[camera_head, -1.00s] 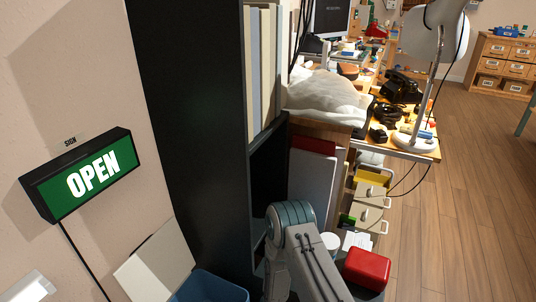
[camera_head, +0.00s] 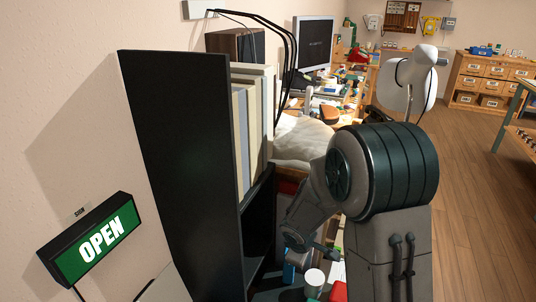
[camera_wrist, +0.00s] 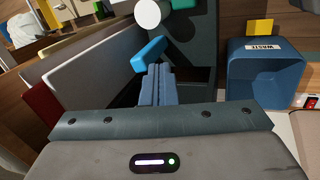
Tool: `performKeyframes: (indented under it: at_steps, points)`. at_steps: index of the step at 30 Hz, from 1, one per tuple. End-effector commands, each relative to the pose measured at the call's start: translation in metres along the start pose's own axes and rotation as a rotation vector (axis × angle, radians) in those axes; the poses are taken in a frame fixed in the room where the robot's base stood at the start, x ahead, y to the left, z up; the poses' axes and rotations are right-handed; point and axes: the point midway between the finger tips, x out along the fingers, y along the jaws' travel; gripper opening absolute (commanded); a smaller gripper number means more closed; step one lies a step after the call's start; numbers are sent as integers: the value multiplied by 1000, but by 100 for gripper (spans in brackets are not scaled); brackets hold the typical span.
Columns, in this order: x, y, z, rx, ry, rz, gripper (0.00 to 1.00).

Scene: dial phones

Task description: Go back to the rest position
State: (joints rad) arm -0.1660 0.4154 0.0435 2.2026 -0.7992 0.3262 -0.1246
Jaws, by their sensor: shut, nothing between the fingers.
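My gripper (camera_wrist: 155,78) shows in the wrist view with its two fingers together and nothing between them. A small blue piece (camera_wrist: 148,54) lies just beyond the fingertips; I cannot tell whether they touch. In the head view my grey arm with its dark ribbed joint is raised at the right of centre. It hides much of the desk, and I cannot make out the fingers there.
A black shelf (camera_head: 165,170) with upright folders stands at the left, near a green OPEN sign (camera_head: 100,242). A blue waste bin (camera_wrist: 266,84) is at the right in the wrist view. A monitor (camera_head: 315,45) stands farther back. Wooden floor at the right is clear.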

Motion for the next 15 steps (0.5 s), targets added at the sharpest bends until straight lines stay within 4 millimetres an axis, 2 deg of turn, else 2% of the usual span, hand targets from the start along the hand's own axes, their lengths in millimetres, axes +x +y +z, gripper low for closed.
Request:
performKeyframes:
  at_steps: [1, 3, 8, 15]
  points:
    - [-39, 14, 11, 71, -9, 16, 0]
    - [-74, 22, 26, 167, -26, 25, 0]
    - [-151, 30, 60, 385, -51, 28, 0]
    - [-258, 19, 104, 698, -55, -13, 0]
